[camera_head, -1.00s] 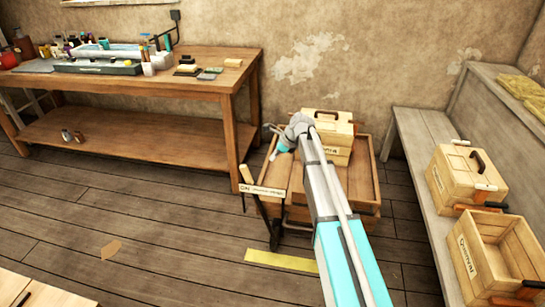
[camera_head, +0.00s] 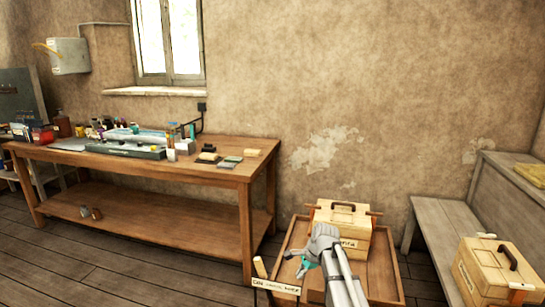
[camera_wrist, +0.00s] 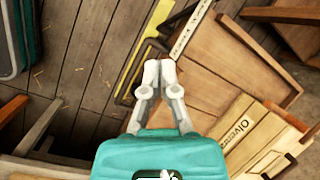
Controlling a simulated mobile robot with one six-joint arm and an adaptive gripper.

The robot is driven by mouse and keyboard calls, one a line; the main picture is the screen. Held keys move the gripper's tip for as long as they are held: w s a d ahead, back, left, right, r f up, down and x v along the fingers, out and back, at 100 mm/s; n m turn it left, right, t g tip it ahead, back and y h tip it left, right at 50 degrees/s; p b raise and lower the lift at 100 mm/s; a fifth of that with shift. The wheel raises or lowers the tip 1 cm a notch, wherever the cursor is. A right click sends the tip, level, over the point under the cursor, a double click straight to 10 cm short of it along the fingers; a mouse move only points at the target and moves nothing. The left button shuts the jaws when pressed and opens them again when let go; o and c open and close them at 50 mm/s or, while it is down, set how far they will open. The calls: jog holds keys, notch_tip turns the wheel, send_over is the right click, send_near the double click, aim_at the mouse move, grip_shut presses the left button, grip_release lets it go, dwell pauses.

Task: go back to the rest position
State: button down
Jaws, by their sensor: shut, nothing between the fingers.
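My gripper (camera_head: 296,258) is at the lower middle of the head view, left of a lettered wooden crate (camera_head: 343,220). In the wrist view my gripper (camera_wrist: 161,75) has its two pale fingers together at the tips, with nothing between them. It points down over the floor and a low wooden tray (camera_wrist: 205,85). The crate (camera_wrist: 255,135) shows at the right of the wrist view, apart from the fingers. My arm hides part of the tray in the head view.
A workbench (camera_head: 215,170) with many small items stands left, and a grey bench (camera_head: 437,225) with another crate (camera_head: 495,272) stands right.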

jog(key=s+d+f+n+g+h, duration=0.15)
jog(key=s+d+n, duration=0.25)
jog(key=s+n, duration=0.45)
jog(key=s+d+n+h, duration=0.3)
jog(key=s+n, duration=0.2)
jog(key=s, duration=0.7)
notch_tip(320, 180, up, 16)
jog(key=p, duration=1.5)
jog(key=shift+s+d+f+n, duration=0.2)
jog(key=shift+s+n, duration=0.05)
jog(key=shift+n, duration=0.1)
